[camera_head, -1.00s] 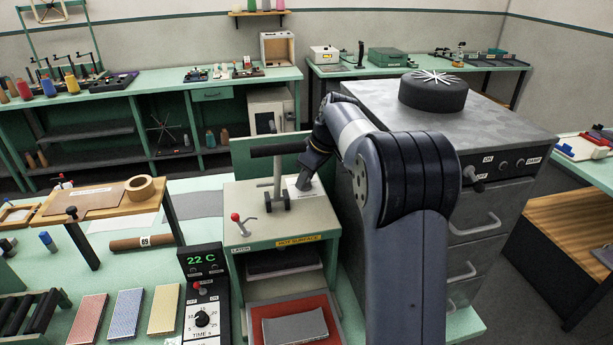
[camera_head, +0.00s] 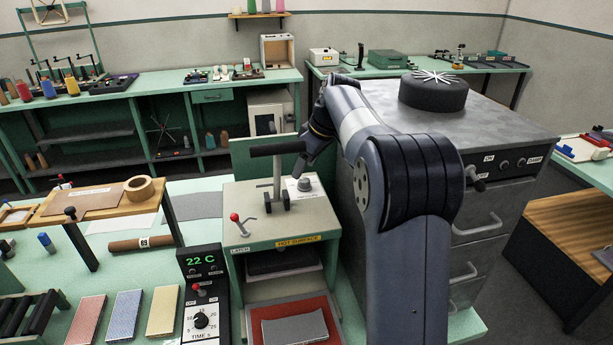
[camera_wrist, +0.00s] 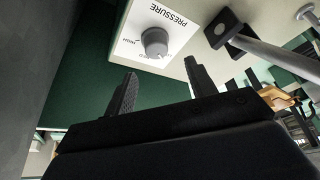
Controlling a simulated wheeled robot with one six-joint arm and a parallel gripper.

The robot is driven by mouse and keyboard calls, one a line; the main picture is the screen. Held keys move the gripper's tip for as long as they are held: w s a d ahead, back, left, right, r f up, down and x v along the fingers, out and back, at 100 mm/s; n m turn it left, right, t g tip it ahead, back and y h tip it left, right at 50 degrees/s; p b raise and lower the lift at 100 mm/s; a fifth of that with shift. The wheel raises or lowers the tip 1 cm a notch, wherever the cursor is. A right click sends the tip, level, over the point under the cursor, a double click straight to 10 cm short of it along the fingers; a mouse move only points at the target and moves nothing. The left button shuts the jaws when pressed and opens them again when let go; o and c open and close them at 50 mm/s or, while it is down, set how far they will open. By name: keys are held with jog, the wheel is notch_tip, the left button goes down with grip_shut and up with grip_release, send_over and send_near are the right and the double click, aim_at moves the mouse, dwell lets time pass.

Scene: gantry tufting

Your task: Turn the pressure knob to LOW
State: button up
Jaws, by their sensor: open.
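The pressure knob (camera_head: 304,184) is a small grey round knob on a white plate, on top of the green-and-cream press (camera_head: 255,222). In the wrist view the knob (camera_wrist: 154,42) shows in full, with PRESSURE printed upside down beside it and a small HIGH label at its left. My gripper (camera_wrist: 163,78) is open and empty. Its two fingers point toward the knob, one on each side in the picture, with a gap before it. In the head view my gripper (camera_head: 301,168) is just above and behind the knob.
The press's T-shaped handle (camera_head: 277,150) stands close left of the knob. A red-tipped latch lever (camera_head: 236,218) is farther left, near the HOT SURFACE label. A grey cabinet (camera_head: 480,130) stands close on the right. A timer box (camera_head: 203,290) is at the front left.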

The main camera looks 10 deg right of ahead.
aim_at(305, 180)
notch_tip(305, 180, up, 6)
dwell(0.4)
notch_tip(305, 180, down, 10)
jog(key=shift+f+p, duration=0.1)
jog(key=shift+p, duration=0.45)
jog(key=shift+m, duration=0.3)
jog(key=shift+m+h, duration=0.4)
jog(key=shift+m, duration=0.2)
